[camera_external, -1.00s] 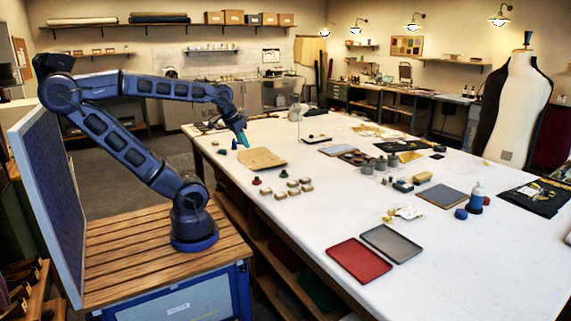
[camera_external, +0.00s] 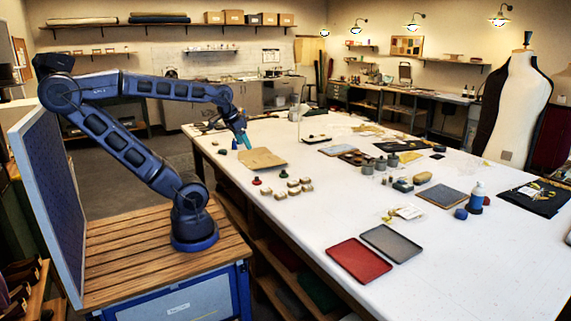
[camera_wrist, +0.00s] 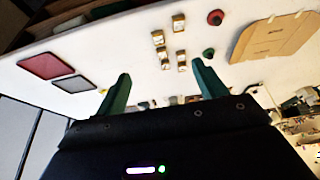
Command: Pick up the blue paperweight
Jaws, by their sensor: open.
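A small dark blue lump (camera_external: 461,213) sits on the white table beside a blue-and-white bottle (camera_external: 476,197); a small blue cone-shaped piece (camera_external: 234,144) stands near the table's far left edge. I cannot tell for sure which is the blue paperweight. My gripper (camera_external: 245,141) hangs above the table's far left part, right of the blue cone-shaped piece and far from the lump. In the wrist view my gripper (camera_wrist: 161,68) shows its two green fingers wide apart with nothing between them. I cannot make out a blue piece in the wrist view.
A tan folder (camera_external: 262,159) lies just below my gripper. Red and green knobs (camera_external: 256,180) and several small blocks (camera_external: 293,187) stand nearby. A red tray (camera_external: 359,261) and a grey tray (camera_external: 393,242) lie at the near edge. Small jars (camera_external: 367,168) stand mid-table.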

